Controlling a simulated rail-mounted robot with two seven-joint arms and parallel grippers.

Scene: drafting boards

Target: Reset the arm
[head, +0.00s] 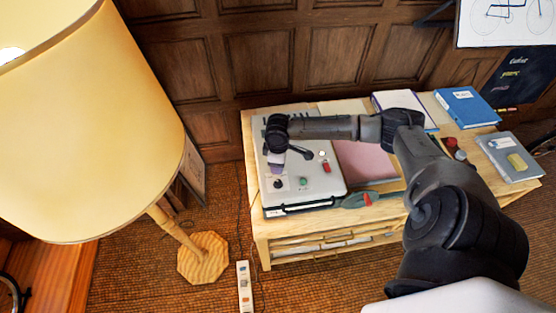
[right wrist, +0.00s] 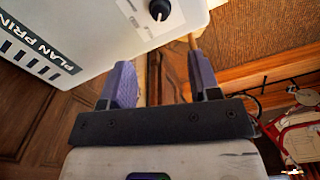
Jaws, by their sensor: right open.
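My right arm reaches in from the right in the head view, stretched over the wooden chest. Its gripper (head: 277,163) points down over the left part of a pale grey panel box. In the right wrist view the two purple fingers of this gripper (right wrist: 162,82) stand apart with nothing between them. The panel box (head: 318,180) also shows in the right wrist view (right wrist: 90,22), with "PLAN PRIN" lettering and a black knob (right wrist: 159,10) beyond the fingers. Whether the gripper touches the box cannot be told. My left gripper is not in view.
The wooden chest (head: 262,232) also bears a pink sheet (head: 366,160), a blue binder (head: 468,108) and a grey folder (head: 500,148). A large lampshade (head: 90,120) fills the left. A power strip (head: 244,288) lies on the brown floor.

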